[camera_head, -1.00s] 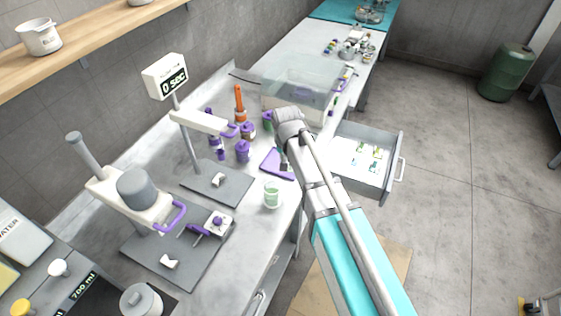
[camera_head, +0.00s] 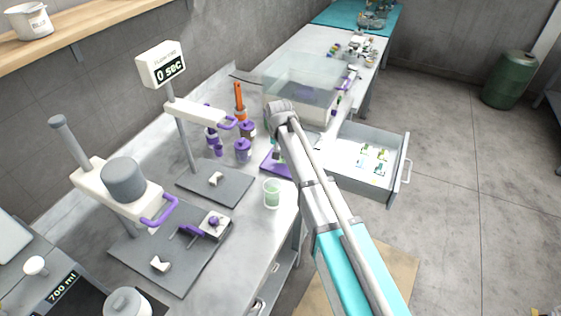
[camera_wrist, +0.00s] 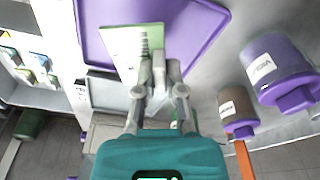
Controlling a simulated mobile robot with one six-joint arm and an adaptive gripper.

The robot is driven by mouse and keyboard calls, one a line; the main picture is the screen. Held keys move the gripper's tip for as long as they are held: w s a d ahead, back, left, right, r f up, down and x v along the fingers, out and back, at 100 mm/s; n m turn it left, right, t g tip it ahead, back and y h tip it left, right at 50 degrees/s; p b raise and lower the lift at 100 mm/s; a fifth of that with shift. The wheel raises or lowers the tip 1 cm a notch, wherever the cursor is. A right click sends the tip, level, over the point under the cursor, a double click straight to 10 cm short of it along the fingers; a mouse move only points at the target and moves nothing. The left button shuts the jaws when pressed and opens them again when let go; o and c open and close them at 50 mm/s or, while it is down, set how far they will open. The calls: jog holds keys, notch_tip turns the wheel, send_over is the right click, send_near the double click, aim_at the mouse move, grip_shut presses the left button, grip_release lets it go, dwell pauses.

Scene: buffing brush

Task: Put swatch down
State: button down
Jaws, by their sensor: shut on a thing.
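The swatch (camera_wrist: 124,46), a pale green card with a barcode-like strip, is in the wrist view. My gripper (camera_wrist: 158,62) is shut on its edge. Behind it is a purple tray (camera_wrist: 203,22) with a raised rim; I cannot tell whether the swatch touches it. In the head view the purple tray (camera_head: 272,167) lies on the grey bench near its front edge, partly covered by my arm. The swatch and my fingertips are too hidden by the arm to make out there.
Purple-lidded jars (camera_head: 243,150) stand close left of the tray; they also show in the wrist view (camera_wrist: 280,72). A green-filled beaker (camera_head: 272,194) stands in front. An open drawer (camera_head: 345,165) with small cards is at the right. A clear-covered box (camera_head: 300,88) stands behind.

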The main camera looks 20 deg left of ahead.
jog(key=shift+f, duration=0.1)
dwell(0.3)
jog(key=shift+w+a+f+b, duration=0.25)
jog(key=shift+w+f+b, duration=0.1)
jog(key=shift+f+b, duration=1.6)
jog(key=shift+b, duration=0.05)
jog(key=shift+f, duration=0.15)
jog(key=c, duration=0.7)
grip_release()
jog(key=shift+c, duration=0.2)
jog(key=r+p, duration=0.4)
jog(key=s+r+p, duration=0.1)
jog(key=r+p, duration=0.7)
jog(key=shift+s+d+r, duration=0.1)
jog(key=shift+s+d, duration=0.2)
jog(key=shift+s, duration=0.05)
